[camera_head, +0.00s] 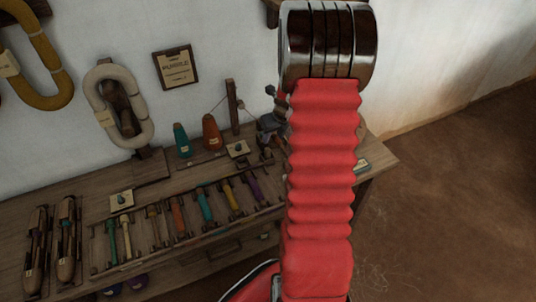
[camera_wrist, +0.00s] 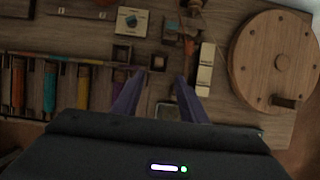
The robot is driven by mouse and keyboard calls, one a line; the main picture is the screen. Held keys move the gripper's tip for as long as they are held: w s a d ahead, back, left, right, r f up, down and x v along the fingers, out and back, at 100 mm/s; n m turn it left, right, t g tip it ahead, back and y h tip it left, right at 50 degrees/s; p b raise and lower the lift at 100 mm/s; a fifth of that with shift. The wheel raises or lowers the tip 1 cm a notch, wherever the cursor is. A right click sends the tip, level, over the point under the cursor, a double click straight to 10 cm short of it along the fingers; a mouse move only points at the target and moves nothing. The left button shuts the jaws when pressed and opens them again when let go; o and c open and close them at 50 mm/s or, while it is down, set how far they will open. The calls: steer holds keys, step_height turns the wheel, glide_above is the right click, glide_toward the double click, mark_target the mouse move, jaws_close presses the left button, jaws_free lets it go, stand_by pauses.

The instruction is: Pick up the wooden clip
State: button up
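My gripper (camera_wrist: 161,76) shows in the wrist view with its two dark purple-grey fingers apart and nothing held between them. It hangs over the wooden bench top (camera_wrist: 225,112). A narrow pale wooden piece (camera_wrist: 206,66) lies just right of the right fingertip, apart from it; it may be the wooden clip, but I cannot tell for sure. In the head view my red arm hides my gripper and the bench area around it, and I cannot make out a clip there.
A large round wooden wheel (camera_wrist: 268,58) with a crank handle stands at the right. The bench (camera_head: 78,190) runs along a white wall; brown floor (camera_head: 440,210) is open at right.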

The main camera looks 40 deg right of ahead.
mark_target(267, 149)
steer(key=shift+x, duration=4.3)
steer(key=shift+x, duration=2.55)
steer(key=shift+w, duration=0.2)
jaws_close()
